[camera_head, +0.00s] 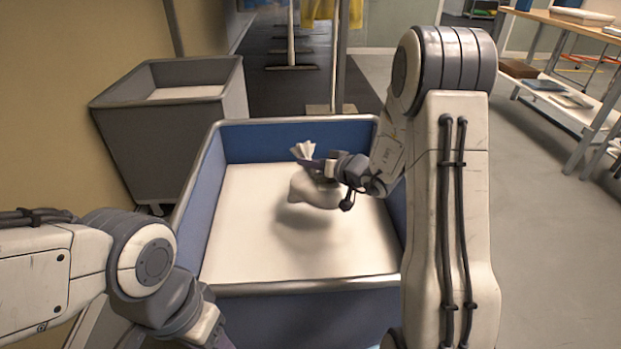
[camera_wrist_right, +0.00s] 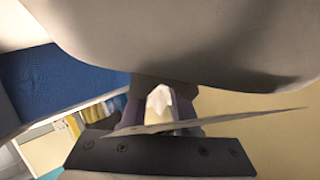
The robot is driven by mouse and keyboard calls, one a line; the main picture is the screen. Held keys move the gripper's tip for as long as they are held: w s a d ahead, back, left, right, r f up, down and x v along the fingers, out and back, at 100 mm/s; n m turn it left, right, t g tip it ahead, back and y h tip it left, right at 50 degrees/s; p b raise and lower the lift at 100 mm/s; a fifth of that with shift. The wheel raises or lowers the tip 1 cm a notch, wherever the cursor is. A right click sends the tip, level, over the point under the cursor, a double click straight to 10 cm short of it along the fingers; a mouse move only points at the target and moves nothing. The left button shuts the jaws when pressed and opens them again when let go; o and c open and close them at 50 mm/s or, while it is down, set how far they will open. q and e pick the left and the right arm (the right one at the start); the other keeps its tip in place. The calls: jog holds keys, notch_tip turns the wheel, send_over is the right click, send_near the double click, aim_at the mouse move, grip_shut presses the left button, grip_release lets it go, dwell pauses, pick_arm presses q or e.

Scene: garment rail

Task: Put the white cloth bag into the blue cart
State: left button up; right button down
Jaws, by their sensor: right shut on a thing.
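The white cloth bag (camera_head: 316,192) hangs from my right gripper (camera_head: 318,166) inside the outline of the blue cart (camera_head: 290,140), over its pale floor. The right gripper is shut on the bag's gathered neck, and a tuft of cloth sticks out past the fingers. A shadow lies below the bag on the cart floor; the bag looks a little above it. In the right wrist view the bag (camera_wrist_right: 190,45) fills the top, with the gripper's fingers (camera_wrist_right: 160,108) around the neck. My left arm is at the lower left; its fingers are cut off by the bottom edge.
A grey cart (camera_head: 165,130) stands behind and left of the blue cart, by the yellow wall. A rail post (camera_head: 340,60) rises just behind the blue cart. Wooden shelving (camera_head: 570,80) with trays stands at the right. The floor at right is clear.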

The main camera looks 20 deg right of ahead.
aim_at(310, 175)
jog(key=shift+f+b, duration=0.5)
jog(key=shift+f, duration=1.45)
